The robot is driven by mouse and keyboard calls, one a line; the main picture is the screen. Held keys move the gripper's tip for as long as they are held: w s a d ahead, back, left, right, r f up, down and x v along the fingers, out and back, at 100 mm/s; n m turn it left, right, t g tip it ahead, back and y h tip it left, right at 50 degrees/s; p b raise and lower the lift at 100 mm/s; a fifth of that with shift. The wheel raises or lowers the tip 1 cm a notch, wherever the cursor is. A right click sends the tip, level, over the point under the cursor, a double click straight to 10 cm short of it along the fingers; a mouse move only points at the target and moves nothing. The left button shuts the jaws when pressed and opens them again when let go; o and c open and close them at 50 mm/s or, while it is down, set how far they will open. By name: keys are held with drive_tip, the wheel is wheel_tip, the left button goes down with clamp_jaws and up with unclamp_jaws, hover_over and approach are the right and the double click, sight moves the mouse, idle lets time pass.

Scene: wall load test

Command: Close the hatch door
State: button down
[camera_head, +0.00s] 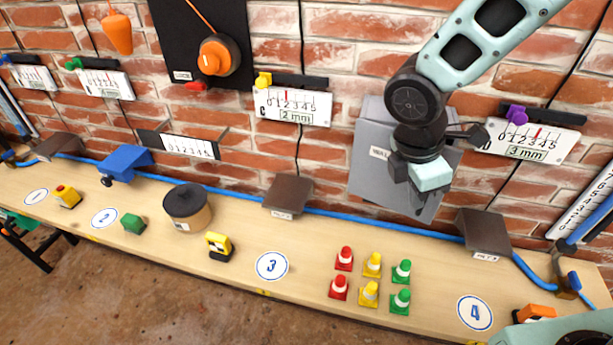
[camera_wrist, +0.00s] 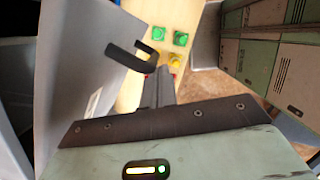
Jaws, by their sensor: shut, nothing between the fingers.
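The grey hatch (camera_head: 368,178) is on the brick wall, right of centre in the head view, with a white label on its face. My arm and gripper (camera_head: 420,202) are in front of it and hide its middle and right part. In the wrist view a large grey panel of the hatch (camera_wrist: 75,60) stands at the left, with a black bent handle (camera_wrist: 128,58) beside my fingers (camera_wrist: 158,88). The fingers are together and hold nothing. I cannot tell whether they touch the handle or panel, nor how far the door stands open.
The wooden bench (camera_head: 320,236) runs below the hatch. Red, yellow and green cones (camera_head: 370,290) stand on it, with dark sloped blocks (camera_head: 288,196) and (camera_head: 484,232) along its back. Gauges (camera_head: 293,106) and (camera_head: 526,141) hang on the wall either side of the hatch.

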drive_tip(key=shift+w+d+r+n+t+p, duration=0.15)
drive_tip(key=shift+w+d+n+p, duration=0.1)
drive_tip(key=shift+w+d+n, duration=0.3)
drive_tip(key=shift+w+d+f+n+t+p, duration=0.15)
drive_tip(key=shift+w+d+n+p, duration=0.15)
drive_tip(key=shift+d, duration=0.3)
drive_tip(key=shift+w+d, duration=0.6)
drive_tip(key=shift+d, duration=0.05)
drive_tip(key=shift+a, duration=0.1)
